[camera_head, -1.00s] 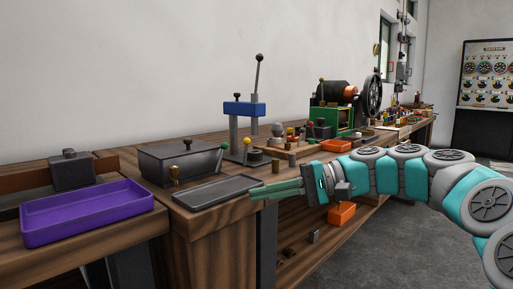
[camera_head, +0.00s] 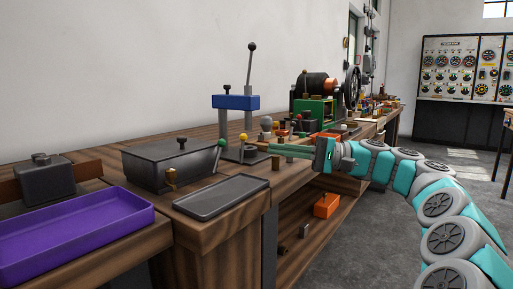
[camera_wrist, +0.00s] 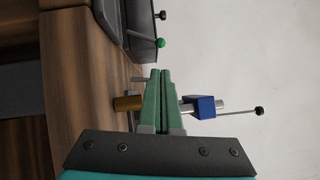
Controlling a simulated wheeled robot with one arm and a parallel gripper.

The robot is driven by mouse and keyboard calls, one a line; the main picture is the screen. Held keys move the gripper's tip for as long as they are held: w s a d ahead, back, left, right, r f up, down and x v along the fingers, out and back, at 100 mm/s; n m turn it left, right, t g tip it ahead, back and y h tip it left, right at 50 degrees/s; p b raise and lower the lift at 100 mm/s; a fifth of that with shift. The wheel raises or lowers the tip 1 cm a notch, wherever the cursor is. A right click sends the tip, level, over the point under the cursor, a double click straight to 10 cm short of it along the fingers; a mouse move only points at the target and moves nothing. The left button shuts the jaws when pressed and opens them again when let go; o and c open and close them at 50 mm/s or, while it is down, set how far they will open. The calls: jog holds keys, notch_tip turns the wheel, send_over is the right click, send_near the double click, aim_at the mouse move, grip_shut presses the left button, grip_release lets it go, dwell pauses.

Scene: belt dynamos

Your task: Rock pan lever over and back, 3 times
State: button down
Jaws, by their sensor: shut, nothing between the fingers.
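A dark grey pan (camera_head: 168,164) sits on the wooden bench, with a black knob (camera_head: 182,140) on it. A green knob (camera_head: 221,143) shows at its right end. In the wrist view the pan (camera_wrist: 125,25) is at the top, with the green knob (camera_wrist: 160,43) at its edge. I cannot tell for certain which part is the pan lever. My gripper (camera_head: 270,150) is shut and empty, to the right of the pan and apart from it. In the wrist view its fingertips (camera_wrist: 162,72) point towards the green knob.
A blue press (camera_head: 236,102) with a tall black-knobbed lever (camera_head: 251,62) stands behind the pan. A black tray (camera_head: 222,196) and purple tray (camera_head: 75,228) lie in front. Small knobbed parts and a green machine (camera_head: 312,112) crowd the bench to the right. Open floor lies right.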

send_near(218, 157)
jog(key=w+a+r, duration=0.2)
jog(key=a, duration=0.1)
jog(key=w+a+r, duration=0.1)
jog(key=a, duration=0.1)
jog(key=shift+w+r, duration=0.15)
jog(key=shift+w, duration=0.15)
jog(key=shift+r, duration=0.1)
jog(key=shift+s+a+r+n, duration=0.1)
jog(key=shift+s+r+n, duration=0.05)
jog(key=shift+n, duration=0.25)
